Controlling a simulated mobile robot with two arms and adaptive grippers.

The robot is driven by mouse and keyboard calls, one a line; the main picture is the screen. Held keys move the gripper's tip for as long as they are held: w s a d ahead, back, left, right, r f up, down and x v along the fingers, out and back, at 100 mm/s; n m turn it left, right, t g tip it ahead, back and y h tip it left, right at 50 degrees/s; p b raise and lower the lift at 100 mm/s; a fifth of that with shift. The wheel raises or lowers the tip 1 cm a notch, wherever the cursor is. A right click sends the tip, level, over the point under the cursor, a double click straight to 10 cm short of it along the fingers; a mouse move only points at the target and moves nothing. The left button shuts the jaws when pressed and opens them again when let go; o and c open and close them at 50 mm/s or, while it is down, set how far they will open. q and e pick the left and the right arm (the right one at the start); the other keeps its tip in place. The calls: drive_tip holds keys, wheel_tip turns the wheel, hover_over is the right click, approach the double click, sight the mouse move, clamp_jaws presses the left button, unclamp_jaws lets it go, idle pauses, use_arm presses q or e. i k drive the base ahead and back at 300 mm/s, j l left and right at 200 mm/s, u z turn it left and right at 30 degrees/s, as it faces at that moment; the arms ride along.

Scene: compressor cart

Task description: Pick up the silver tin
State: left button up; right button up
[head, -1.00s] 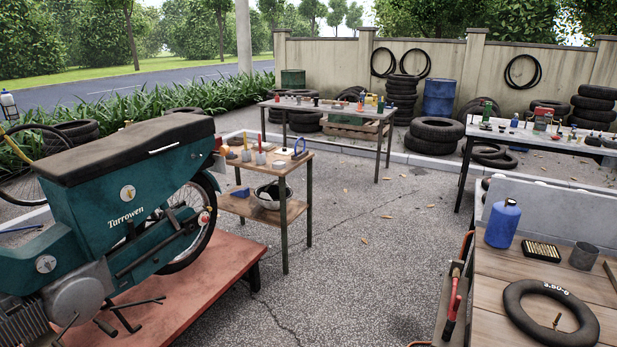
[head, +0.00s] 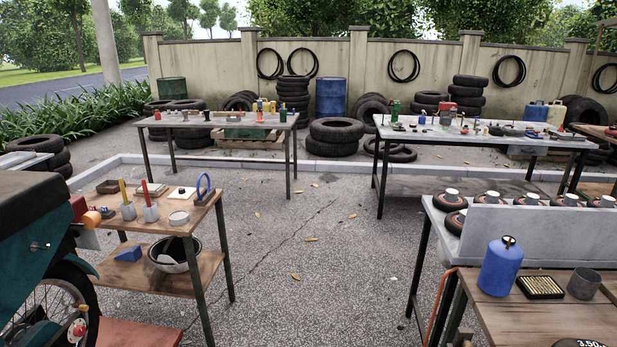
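A low round grey tin-like object (head: 179,218) lies on the top of the small wooden cart (head: 205,207) at the left. A grey open cylindrical can (head: 583,284) stands on the wooden bench at the lower right. I cannot tell for sure which of these, if either, is the silver tin. Small items on the far tables are too small to make out. Neither of my grippers is in view.
A teal motorbike (head: 35,235) fills the left edge. A blue bottle (head: 501,266) and a cartridge-like box (head: 539,287) share the right wooden bench (head: 520,322). Two long tables, the left far table (head: 215,121) among them, stand farther back. Open paving (head: 310,270) lies between cart and benches.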

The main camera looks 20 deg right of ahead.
sight(584, 283)
drive_tip(key=i+z, duration=0.25)
drive_tip(key=z, duration=0.2)
drive_tip(key=i+z, duration=0.3)
drive_tip(key=z, duration=0.2)
drive_tip(key=i+j+z, duration=0.2)
drive_tip(key=z, duration=0.25)
drive_tip(key=i+j+z, duration=0.25)
drive_tip(key=z, duration=0.2)
drive_tip(key=i+j+z, duration=0.15)
drive_tip(key=j+z, duration=0.2)
drive_tip(key=z, duration=0.15)
